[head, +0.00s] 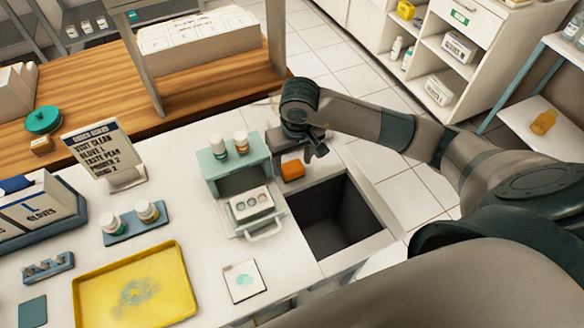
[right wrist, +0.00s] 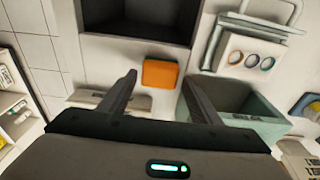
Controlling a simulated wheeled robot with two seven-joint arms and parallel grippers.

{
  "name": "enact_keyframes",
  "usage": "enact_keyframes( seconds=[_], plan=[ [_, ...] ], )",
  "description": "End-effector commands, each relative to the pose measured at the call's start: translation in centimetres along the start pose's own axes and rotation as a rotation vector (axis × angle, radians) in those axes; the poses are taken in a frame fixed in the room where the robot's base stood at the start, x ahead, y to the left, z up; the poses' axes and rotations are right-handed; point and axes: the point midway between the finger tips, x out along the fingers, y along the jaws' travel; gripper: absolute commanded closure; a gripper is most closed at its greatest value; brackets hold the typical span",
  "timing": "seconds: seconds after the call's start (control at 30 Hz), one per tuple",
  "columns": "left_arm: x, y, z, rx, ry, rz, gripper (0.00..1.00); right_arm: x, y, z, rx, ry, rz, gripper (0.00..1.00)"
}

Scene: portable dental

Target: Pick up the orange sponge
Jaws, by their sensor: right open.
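The orange sponge (head: 292,170) is a small block lying on the white counter (head: 210,300), between the teal stand and the dark sink. It also shows in the right wrist view (right wrist: 160,74), just beyond and between my fingertips. My right gripper (head: 305,155) is open and empty above the counter, close to the sponge. In the right wrist view its two fingers (right wrist: 160,84) are spread to either side of the sponge, not closed on it. My left gripper is not in these views.
The dark sink (head: 335,220) opens right beside the sponge. The teal stand (head: 238,165) with two small bottles on top is close on the left. A white tray with a handle (head: 252,212) stands in front of it. A yellow tray (head: 100,318) lies at the lower left.

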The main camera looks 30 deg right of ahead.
Motion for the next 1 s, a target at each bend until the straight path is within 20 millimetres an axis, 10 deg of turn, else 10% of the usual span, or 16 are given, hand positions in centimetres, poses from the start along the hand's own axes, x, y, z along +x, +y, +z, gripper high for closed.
enact_keyframes(
  seconds=[0.83,1.0],
  plan=[
    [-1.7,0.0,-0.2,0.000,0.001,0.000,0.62,3.5,0.1,-0.1,0.000,0.000,0.000,0.42],
    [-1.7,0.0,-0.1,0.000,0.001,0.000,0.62,3.5,0.1,-0.1,0.000,0.000,0.000,0.74]
  ],
)
